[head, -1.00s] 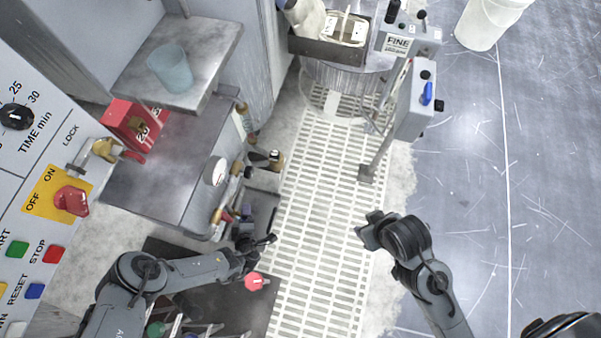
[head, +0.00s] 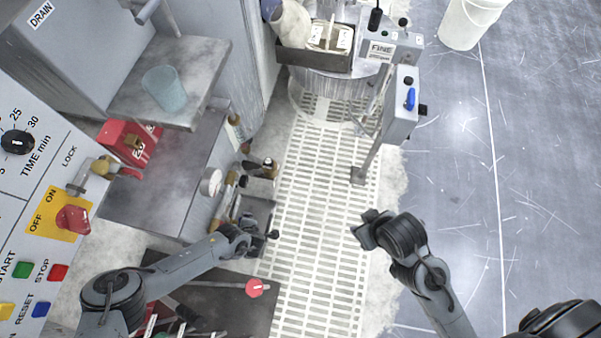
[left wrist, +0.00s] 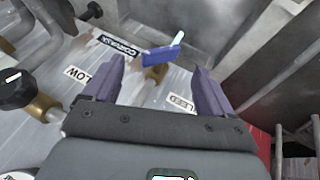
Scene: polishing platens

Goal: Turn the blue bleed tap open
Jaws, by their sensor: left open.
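The blue bleed tap (left wrist: 162,52) shows in the left wrist view, a blue handle with a pale tip on a brass stem, on a pale panel. My left gripper (left wrist: 157,68) is open, its two purple fingers spread on either side of the handle in the picture, with the handle slightly beyond the tips. I cannot see any contact. A partly covered label (left wrist: 181,102) ending in "LEED" lies near the right finger. In the head view my left gripper (head: 262,236) is beside the valve panel, and the tap cannot be made out. My right gripper (head: 367,229) hangs over the floor grating.
A black knob (left wrist: 17,89) and brass fittings stand left of the fingers, and a metal wall (left wrist: 235,40) rises to the right. In the head view, a round gauge (head: 211,182) and a red knob (head: 257,288) are near my left arm.

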